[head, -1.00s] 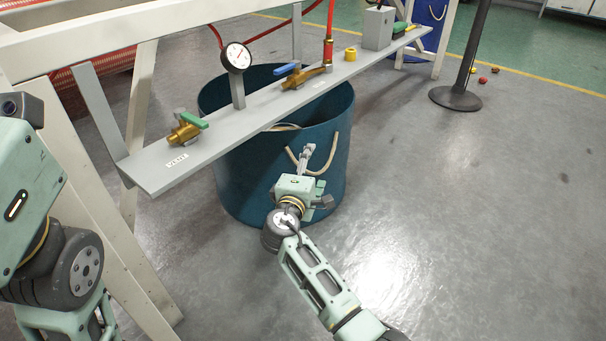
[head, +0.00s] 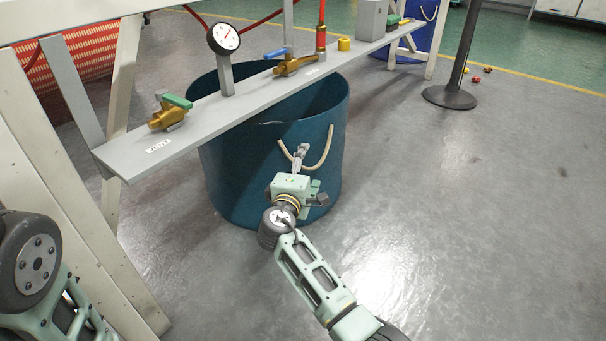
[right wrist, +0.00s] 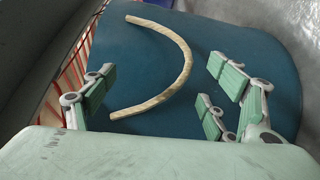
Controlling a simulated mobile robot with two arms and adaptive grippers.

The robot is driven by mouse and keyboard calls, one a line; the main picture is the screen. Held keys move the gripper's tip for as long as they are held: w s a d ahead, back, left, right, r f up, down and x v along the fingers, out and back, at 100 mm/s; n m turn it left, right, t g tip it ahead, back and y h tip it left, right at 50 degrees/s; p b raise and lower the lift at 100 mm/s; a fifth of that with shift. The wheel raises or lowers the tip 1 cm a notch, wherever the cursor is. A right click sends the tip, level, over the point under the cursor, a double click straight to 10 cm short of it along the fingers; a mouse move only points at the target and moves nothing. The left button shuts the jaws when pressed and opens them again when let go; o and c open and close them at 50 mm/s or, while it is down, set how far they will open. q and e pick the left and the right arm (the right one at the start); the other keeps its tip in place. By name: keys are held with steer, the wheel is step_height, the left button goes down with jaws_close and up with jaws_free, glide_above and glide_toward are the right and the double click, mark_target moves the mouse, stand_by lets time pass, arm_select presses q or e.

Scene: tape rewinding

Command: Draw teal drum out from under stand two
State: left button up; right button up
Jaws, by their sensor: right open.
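The teal drum (head: 255,178) stands upright on the floor, partly beneath the grey shelf of a stand (head: 190,125), which hides part of its open top. A pale rope handle (head: 326,150) hangs in a loop on the drum's near right side. My right gripper (head: 299,156) is at this handle, in front of the drum wall. In the right wrist view its fingers (right wrist: 160,98) are spread apart, with the rope handle (right wrist: 186,58) showing between them against the teal wall. I cannot tell if they touch it. My left arm shows at the left edge; its gripper is out of view.
The shelf carries a brass valve with a green lever (head: 170,112), a gauge (head: 224,40) and a blue-handled valve (head: 292,62). White stand legs (head: 125,115) are left of the drum. A black post (head: 448,96) stands at back right. Floor at front right is clear.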

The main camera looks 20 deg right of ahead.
mark_target(309, 165)
steer(key=b+x, duration=0.3)
steer(key=x, duration=0.2)
steer(key=shift+f, duration=0.2)
steer(key=shift+w+d+r, duration=0.1)
steer(key=shift+w+d, duration=0.15)
steer(key=shift+w, duration=0.2)
